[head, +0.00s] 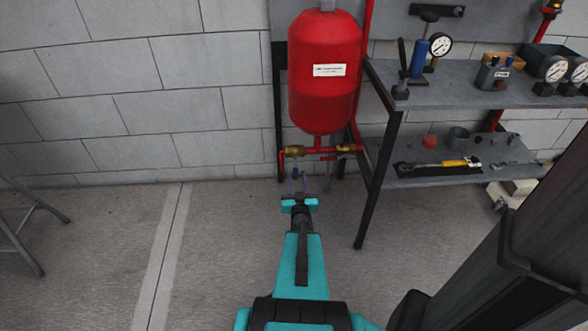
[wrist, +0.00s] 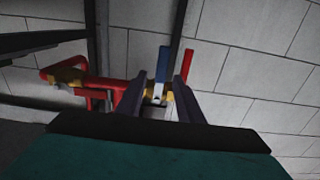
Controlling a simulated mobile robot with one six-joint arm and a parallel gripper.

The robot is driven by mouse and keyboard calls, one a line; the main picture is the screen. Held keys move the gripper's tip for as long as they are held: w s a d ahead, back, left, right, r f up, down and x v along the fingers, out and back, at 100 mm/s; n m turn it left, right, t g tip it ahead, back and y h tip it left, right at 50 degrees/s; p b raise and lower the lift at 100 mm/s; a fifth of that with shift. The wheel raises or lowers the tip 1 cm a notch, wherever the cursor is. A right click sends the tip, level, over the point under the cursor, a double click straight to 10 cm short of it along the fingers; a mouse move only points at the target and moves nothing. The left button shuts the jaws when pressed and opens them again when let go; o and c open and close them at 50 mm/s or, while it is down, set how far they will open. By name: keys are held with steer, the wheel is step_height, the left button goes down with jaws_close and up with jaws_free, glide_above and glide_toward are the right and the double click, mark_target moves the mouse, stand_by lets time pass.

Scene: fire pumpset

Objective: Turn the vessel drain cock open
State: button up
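The red vessel (head: 325,75) hangs upright against the wall, with a red pipe and brass fittings below it. The left brass cock (head: 294,151) has a blue lever (head: 295,174) hanging down. In the wrist view the blue lever (wrist: 163,64) stands between my finger tips, in front of a brass body (wrist: 150,96) they partly hide. My gripper (head: 298,188) is just below the cock. In the wrist view my gripper (wrist: 160,92) is open, with a finger on each side of the lever and gaps showing; contact cannot be told.
A second brass fitting (head: 348,148) sits to the right on the pipe; a brass fitting also shows at left in the wrist view (wrist: 66,77). A grey shelf unit (head: 450,82) with gauges and tools stands at right.

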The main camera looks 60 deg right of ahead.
mark_target(296, 171)
steer(key=shift+b+x, duration=2.75)
steer(key=shift+b, duration=1)
steer(key=shift+b+x, duration=0.35)
steer(key=shift+x, duration=1.05)
jaws_close()
